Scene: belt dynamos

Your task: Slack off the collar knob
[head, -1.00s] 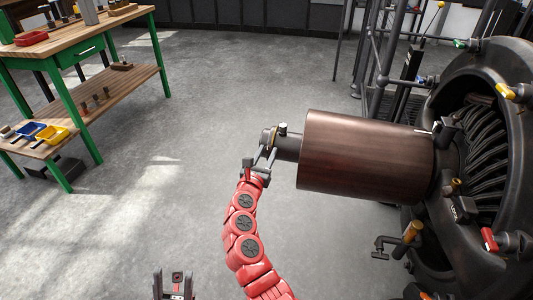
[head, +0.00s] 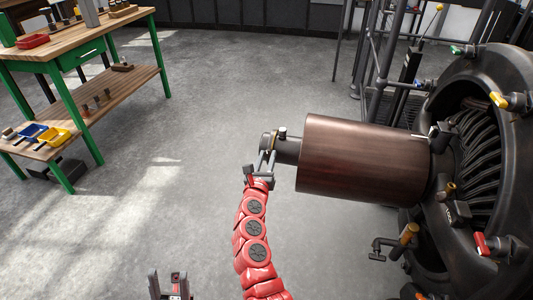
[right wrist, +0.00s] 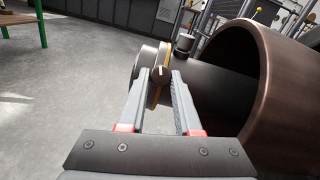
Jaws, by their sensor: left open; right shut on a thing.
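A dark shaft (head: 287,150) sticks out to the left of a large brown cylinder (head: 360,160). Near its end is a collar with a brass-coloured band (right wrist: 166,55). A small dark knob with a pale line, the collar knob (right wrist: 159,75), faces the right wrist camera. My right gripper (right wrist: 160,82) is shut on it, one finger on each side; in the head view the gripper (head: 265,160) is at the shaft's end and hides the knob. My left gripper (head: 171,282) is open and empty, low in the head view, well away from the shaft.
A round black machine (head: 500,80) with coloured-handled valves and a clamp-like fitting (head: 382,246) stands at the right. A green-legged workbench (head: 85,100) with trays stands at the left. The grey floor (head: 180,130) between them is clear.

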